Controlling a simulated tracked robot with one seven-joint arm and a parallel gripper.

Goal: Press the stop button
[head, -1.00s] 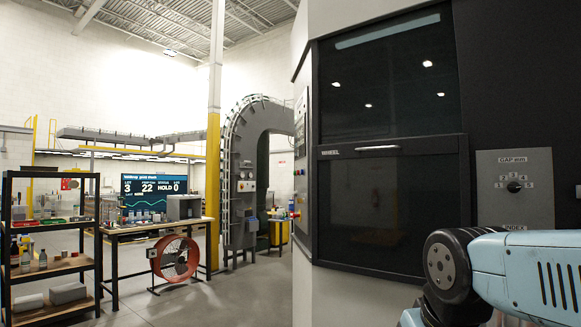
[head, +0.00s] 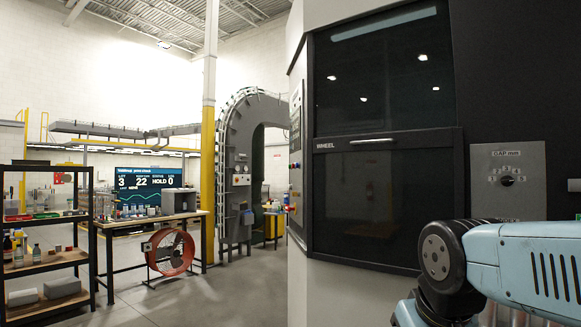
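No stop button can be made out for certain. A narrow control panel (head: 296,160) on the machine's side, left of the dark window, shows edge-on with small controls too fine to tell apart. My blue and black arm reaches in at the lower right, in front of the machine and below the knob panel. My gripper is not in the picture.
The large machine with a dark window door (head: 385,200) fills the right half. Left of it are a grey arched conveyor (head: 236,150), a red fan (head: 171,254), a workbench (head: 150,217) and a black shelf (head: 88,240). The floor (head: 235,295) between is clear.

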